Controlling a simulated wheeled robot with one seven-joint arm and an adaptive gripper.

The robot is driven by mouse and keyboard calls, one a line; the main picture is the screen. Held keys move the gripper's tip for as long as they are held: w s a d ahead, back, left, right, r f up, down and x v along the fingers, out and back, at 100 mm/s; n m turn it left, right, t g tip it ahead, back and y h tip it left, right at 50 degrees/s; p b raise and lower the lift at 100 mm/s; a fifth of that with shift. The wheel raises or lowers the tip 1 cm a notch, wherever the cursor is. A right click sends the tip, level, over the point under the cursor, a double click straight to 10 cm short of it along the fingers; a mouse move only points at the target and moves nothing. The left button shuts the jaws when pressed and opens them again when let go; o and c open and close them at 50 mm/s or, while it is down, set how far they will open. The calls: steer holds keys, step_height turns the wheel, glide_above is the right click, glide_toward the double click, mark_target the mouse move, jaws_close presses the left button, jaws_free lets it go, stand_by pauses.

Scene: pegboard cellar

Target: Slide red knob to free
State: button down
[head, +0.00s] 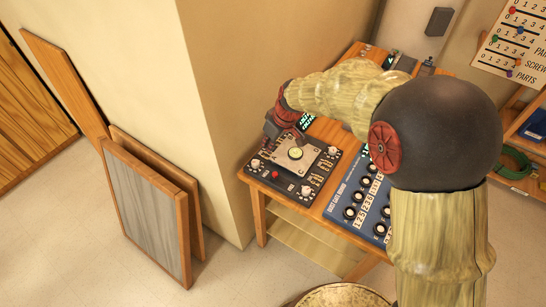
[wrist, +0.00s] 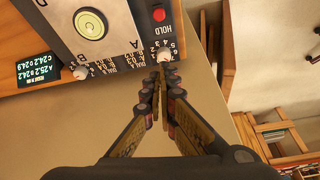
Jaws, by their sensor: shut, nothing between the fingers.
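The red knob (head: 275,174) sits on the front edge area of a dark control panel (head: 287,187) at the table's left end. In the wrist view the red knob (wrist: 159,14) shows at the top, next to the word HOLD. No "free" label is readable. My gripper (head: 267,147) is over the panel's far left side in the head view. In the wrist view my gripper (wrist: 161,73) is shut and empty, its tips just below a white knob (wrist: 165,56) and apart from the red knob. I cannot tell whether the tips touch the white knob.
A round yellow-green level (head: 296,153) sits mid-panel, with other white knobs (head: 332,150) near the corners. A blue panel with several black dials (head: 356,197) stands to the right. The wall corner (head: 221,150) is close on the left. Framed boards (head: 150,215) lean there.

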mark_target(278, 177)
steer(key=b+x, duration=0.1)
steer(key=x, duration=0.8)
steer(key=shift+f+b, duration=0.35)
steer(key=shift+b, duration=0.05)
steer(key=shift+d+f, duration=0.1)
steer(key=shift+f, duration=0.25)
steer(key=shift+s+d+f+b, duration=0.25)
steer(key=shift+s+d+b, duration=0.1)
steer(key=shift+s+d, duration=0.85)
steer(key=shift+s, duration=0.1)
steer(key=shift+s+d+b, duration=1.1)
steer(key=shift+s+d, duration=0.05)
steer(key=shift+d, duration=0.35)
steer(key=shift+w+a, duration=0.1)
